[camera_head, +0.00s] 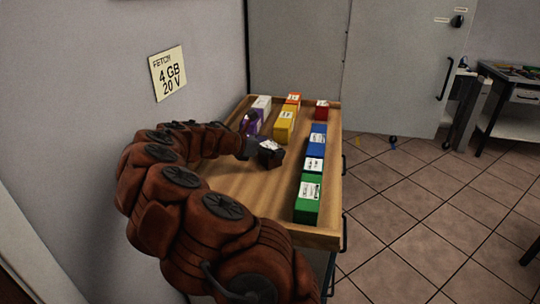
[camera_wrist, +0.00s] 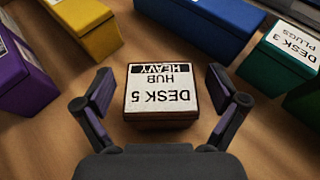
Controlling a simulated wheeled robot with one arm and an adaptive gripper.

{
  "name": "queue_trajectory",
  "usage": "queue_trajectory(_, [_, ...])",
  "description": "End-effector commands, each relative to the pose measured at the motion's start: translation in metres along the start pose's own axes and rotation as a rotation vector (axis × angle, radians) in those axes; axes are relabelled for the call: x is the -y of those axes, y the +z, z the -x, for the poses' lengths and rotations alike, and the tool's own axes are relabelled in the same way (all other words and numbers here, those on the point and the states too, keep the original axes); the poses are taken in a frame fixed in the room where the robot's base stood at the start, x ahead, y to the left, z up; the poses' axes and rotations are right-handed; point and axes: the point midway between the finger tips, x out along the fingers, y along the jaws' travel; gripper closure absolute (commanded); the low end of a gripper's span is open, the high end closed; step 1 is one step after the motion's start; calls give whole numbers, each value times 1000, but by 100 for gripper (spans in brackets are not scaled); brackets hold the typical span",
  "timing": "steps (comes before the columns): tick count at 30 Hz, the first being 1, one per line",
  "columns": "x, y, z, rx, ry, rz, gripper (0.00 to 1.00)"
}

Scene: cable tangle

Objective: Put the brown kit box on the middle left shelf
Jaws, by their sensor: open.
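The brown kit box (camera_wrist: 161,124) sits on the wooden tray top in the wrist view, with a white label reading DESK 5 HUB HEAVY. My gripper (camera_wrist: 160,78) is open, with one finger on each side of the box. Gaps show between the fingers and the box sides. In the head view my gripper (camera_head: 268,153) is low over the tray and hides most of the box. I cannot make out the middle left shelf in either view.
The rimmed wooden tray (camera_head: 245,185) also holds a purple box (camera_head: 252,124), yellow box (camera_head: 284,123), red box (camera_head: 322,110), blue box (camera_head: 318,139), green box (camera_head: 308,200) and others. A wall is close on the left. Open tiled floor (camera_head: 430,215) lies to the right.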

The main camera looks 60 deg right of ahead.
Motion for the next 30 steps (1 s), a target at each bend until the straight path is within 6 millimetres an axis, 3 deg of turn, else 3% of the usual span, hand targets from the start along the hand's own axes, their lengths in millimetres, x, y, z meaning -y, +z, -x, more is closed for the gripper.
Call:
queue_trajectory(6, [1, 0, -16, 0, -3, -1, 4])
queue_trajectory(14, [1, 0, -17, 0, -2, -1, 4])
queue_trajectory(30, [1, 0, -18, -1, -2, -1, 59])
